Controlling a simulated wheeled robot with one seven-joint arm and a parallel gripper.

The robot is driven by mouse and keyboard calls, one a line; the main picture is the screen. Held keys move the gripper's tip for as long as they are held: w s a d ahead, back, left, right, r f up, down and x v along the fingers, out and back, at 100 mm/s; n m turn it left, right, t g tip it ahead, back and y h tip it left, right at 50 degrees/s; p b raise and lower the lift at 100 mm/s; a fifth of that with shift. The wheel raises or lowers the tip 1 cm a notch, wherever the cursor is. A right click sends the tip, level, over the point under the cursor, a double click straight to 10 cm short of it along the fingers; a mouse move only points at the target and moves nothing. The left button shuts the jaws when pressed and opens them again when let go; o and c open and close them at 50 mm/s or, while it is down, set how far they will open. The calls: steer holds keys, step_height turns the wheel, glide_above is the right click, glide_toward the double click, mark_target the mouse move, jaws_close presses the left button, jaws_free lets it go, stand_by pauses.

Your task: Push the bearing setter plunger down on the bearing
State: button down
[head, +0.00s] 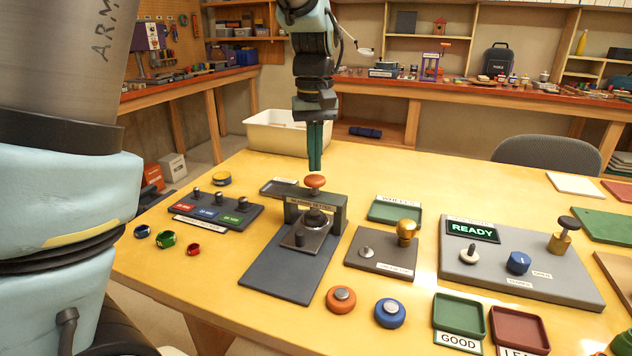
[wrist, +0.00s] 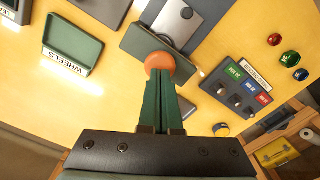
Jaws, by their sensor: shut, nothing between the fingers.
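The bearing setter (head: 340,212) is a grey-green bridge-shaped frame on a dark base plate in the middle of the table. Its plunger has an orange knob (head: 315,181) that stands up above the frame. Under the bridge a dark round part (head: 316,219) sits on a grey block; I cannot tell whether it is the bearing or the plunger's foot. My gripper (head: 315,168) points down with its green fingers together and empty, just above the knob. In the wrist view the fingertips (wrist: 160,78) overlap the orange knob (wrist: 160,62); I cannot tell whether they touch.
Orange (head: 341,300) and blue (head: 389,313) wheels lie in front. A READY console (head: 520,262) stands farther right.

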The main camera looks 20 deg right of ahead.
mark_target(315, 178)
steer(key=shift+f+b, duration=0.75)
steer(key=shift+f, duration=0.8)
step_height(315, 178, up, 6)
steer(key=p, duration=0.6)
steer(key=shift+r, duration=0.1)
stand_by(0.4)
stand_by(0.3)
steer(key=w+a+f+n, duration=0.1)
steer(key=w+a+f, duration=0.15)
steer(key=a, duration=1.25)
steer(key=s+a+f, duration=0.2)
steer(key=s+a, duration=0.1)
steer(key=a, duration=0.4)
steer(key=s+a+f+t, duration=0.1)
steer(key=s+a+f, duration=0.1)
steer(key=a, duration=0.6)
steer(key=shift+s+f+t, duration=0.3)
steer(key=shift+s+f, duration=0.05)
steer(key=shift+s, duration=0.4)
